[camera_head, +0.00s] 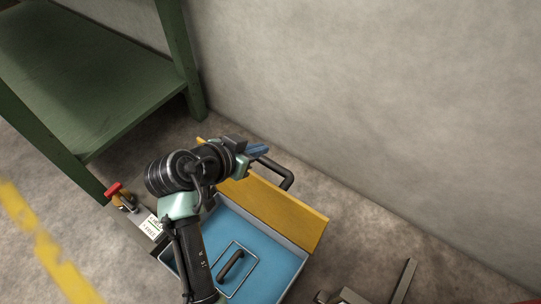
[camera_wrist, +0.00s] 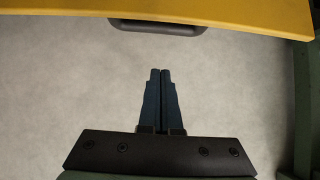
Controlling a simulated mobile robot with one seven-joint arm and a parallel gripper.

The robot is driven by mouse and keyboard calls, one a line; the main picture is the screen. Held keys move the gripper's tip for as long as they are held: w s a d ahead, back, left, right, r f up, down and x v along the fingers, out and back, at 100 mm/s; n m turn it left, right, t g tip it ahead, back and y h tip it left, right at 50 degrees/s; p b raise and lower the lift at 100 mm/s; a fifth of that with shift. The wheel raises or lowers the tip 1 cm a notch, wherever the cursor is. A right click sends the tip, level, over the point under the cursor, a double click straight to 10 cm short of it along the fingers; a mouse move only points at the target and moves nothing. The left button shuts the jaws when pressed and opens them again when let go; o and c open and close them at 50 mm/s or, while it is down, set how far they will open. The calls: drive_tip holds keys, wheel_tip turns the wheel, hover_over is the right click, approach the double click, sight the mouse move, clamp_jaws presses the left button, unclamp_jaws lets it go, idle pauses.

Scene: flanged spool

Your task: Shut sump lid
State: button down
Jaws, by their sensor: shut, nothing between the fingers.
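The sump lid (camera_head: 272,208) is a yellow panel standing raised along the far side of the blue sump box (camera_head: 262,243). A dark bar handle (camera_head: 287,178) sticks out from the lid's far side. My gripper (camera_head: 264,149) is at the lid's upper left end, on the wall side, with its blue fingers shut and empty. In the wrist view the shut fingers (camera_wrist: 161,72) point toward the yellow lid (camera_wrist: 200,12) and its dark handle (camera_wrist: 158,27), with a gap between them. My arm hides part of the box and the lid's left end.
A black handle (camera_head: 231,265) sits inside a square outline in the blue box. A red-knobbed fitting (camera_head: 115,190) stands left of the box. A green shelf (camera_head: 95,75) is at upper left, and a grey wall (camera_head: 380,90) rises behind. Floor between lid and wall is clear.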

sight(268, 160)
drive_tip(key=b+x, duration=0.7)
drive_tip(key=x, duration=0.4)
drive_tip(key=shift+s+a+b, duration=0.3)
drive_tip(key=shift+s+a, duration=0.35)
drive_tip(key=shift+s, duration=0.35)
drive_tip(key=shift+s+a+b, duration=0.25)
drive_tip(key=shift+s+a, duration=0.4)
drive_tip(key=shift+s, duration=0.35)
drive_tip(key=shift+s, duration=0.1)
